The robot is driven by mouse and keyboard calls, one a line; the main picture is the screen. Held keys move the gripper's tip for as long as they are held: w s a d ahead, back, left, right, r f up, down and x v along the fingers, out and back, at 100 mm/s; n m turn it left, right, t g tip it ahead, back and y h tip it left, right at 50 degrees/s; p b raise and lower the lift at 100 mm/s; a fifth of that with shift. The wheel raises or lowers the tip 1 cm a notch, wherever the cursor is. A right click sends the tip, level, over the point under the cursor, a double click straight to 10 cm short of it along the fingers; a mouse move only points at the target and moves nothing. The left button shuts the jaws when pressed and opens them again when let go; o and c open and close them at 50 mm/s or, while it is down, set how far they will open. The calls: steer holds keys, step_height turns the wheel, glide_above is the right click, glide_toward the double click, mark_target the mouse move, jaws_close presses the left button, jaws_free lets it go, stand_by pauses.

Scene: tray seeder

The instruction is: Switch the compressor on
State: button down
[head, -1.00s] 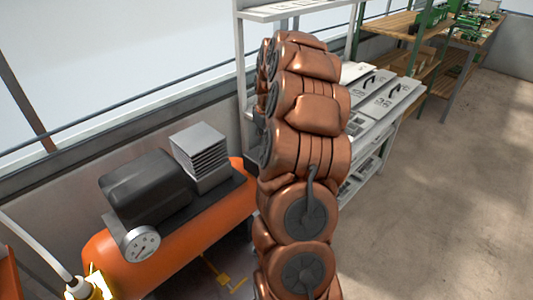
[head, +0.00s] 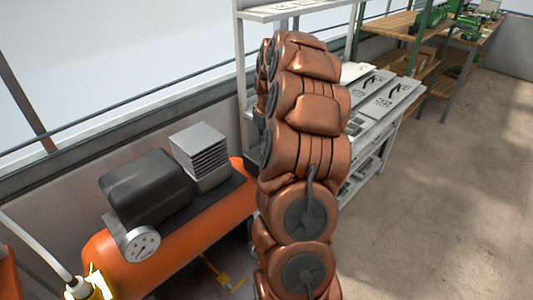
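The compressor stands at the lower left of the head view, with an orange tank (head: 190,243), a black motor housing (head: 146,186) and a grey finned block (head: 201,155) on top. A round white gauge (head: 142,244) sits on the tank's near end. A yellow, glowing fitting (head: 90,286) with a pale hose is at the lower left corner, partly cut off. I cannot make out a switch on the compressor. My copper-coloured arm rises through the middle of the view, right of the compressor. My gripper is not visible.
A grey shelf unit with panels (head: 385,100) stands behind my arm. Wooden benches with green items (head: 400,25) are farther back. The floor (head: 440,210) on the right is clear. A low wall with windows runs behind the compressor.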

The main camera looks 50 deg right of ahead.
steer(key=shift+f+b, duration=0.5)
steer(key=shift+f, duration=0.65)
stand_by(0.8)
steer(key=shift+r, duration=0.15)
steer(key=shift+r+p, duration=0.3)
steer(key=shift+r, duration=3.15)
